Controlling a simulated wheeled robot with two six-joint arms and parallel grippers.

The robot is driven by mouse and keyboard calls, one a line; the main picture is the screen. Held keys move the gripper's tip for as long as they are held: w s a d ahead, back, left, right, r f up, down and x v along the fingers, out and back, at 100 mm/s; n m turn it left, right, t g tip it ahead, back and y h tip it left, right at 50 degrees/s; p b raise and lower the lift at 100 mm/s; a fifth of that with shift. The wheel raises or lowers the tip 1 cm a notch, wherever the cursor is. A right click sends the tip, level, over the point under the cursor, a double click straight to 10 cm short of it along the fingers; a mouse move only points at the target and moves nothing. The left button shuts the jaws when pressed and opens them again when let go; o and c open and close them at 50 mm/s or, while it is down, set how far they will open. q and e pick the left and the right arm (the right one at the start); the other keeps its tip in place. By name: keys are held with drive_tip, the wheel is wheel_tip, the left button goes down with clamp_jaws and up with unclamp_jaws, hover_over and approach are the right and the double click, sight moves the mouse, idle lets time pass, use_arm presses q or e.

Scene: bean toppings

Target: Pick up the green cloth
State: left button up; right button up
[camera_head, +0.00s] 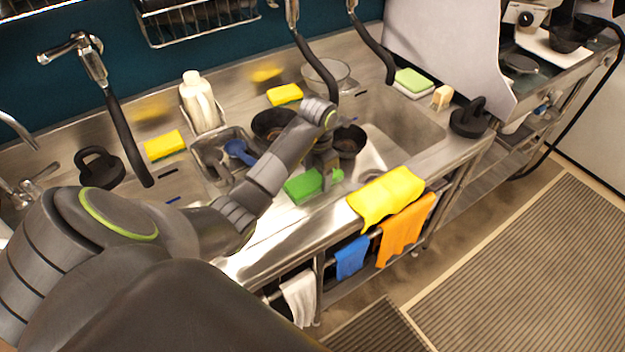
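The green cloth (303,187) lies on the steel counter at the front of the sink, near the middle of the picture. A smaller patch of green shows just right of my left gripper's fingers. My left arm reaches in from the lower left, and my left gripper (326,172) points down at the cloth's right part, hiding some of it. The view does not show whether the fingers are open or shut, or whether they touch the cloth. My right gripper is not in view.
A yellow cloth (385,196) lies on the counter edge, right of the green one. Orange (405,230), blue (352,258) and white (299,297) cloths hang below on the front rail. Hoses hang over the sinks.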

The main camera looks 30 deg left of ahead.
sight(317, 174)
use_arm(q)
drive_tip(key=shift+c, duration=1.3)
drive_tip(key=shift+r, duration=0.35)
wheel_tip(317, 174, up, 2)
drive_tip(key=shift+r, duration=0.15)
wheel_tip(317, 174, up, 7)
drive_tip(key=p, duration=0.6)
drive_tip(key=shift+p, duration=0.4)
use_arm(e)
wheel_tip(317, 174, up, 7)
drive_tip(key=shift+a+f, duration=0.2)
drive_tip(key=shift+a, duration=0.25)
